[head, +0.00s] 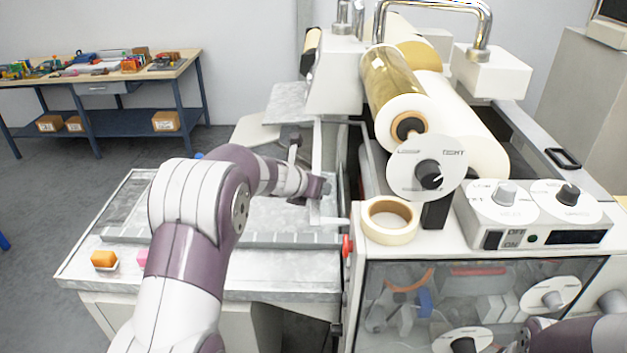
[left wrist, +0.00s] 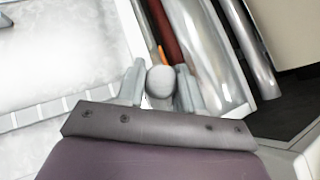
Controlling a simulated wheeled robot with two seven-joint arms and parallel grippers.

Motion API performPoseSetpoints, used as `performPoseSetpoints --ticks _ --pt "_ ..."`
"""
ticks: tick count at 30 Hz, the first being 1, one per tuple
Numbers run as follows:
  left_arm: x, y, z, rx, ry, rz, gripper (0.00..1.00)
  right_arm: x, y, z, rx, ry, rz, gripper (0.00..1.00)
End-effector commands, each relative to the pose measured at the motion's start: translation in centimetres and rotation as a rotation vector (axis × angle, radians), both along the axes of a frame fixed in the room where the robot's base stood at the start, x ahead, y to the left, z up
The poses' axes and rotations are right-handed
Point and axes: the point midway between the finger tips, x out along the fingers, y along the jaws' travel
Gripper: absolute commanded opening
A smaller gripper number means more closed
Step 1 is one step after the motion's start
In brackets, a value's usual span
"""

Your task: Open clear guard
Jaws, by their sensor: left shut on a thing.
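My left gripper (head: 322,188) reaches over the machine's bed, beside the narrow light upright strip (head: 317,150) in the head view. In the left wrist view, its two grey fingers (left wrist: 158,88) are closed on a rounded grey knob (left wrist: 161,80). Just beyond the knob, a shiny, see-through curved cover, seemingly the clear guard (left wrist: 207,45), runs alongside a dark red bar (left wrist: 167,35). The knob's attachment to the guard is hidden. In the head view my arm covers much of this spot. My right gripper is out of view; only part of that arm shows at bottom right.
Film rolls (head: 395,95) and a tape roll (head: 389,220) sit to the right of the gripper, with a dial panel (head: 530,208) farther right. A workbench (head: 100,75) stands at back left.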

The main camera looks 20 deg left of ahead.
Motion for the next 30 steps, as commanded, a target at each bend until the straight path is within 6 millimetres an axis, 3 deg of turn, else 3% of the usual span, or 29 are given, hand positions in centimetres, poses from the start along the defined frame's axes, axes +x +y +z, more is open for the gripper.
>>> performPoseSetpoints --ticks 1,9,29,30 --pt "0.2 -0.3 1.6 -0.006 -0.007 -0.001 0.0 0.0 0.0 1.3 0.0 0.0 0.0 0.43" --pt "0.4 -1.2 3.3 -0.009 -0.01 -0.002 0.0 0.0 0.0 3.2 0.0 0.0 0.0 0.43" --pt "0.5 -1.7 3.7 -0.011 -0.008 -0.003 0.0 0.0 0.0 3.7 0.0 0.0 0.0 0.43" --pt "0.5 -1.7 3.7 -0.011 -0.008 -0.003 0.4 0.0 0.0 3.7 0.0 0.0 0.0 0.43"
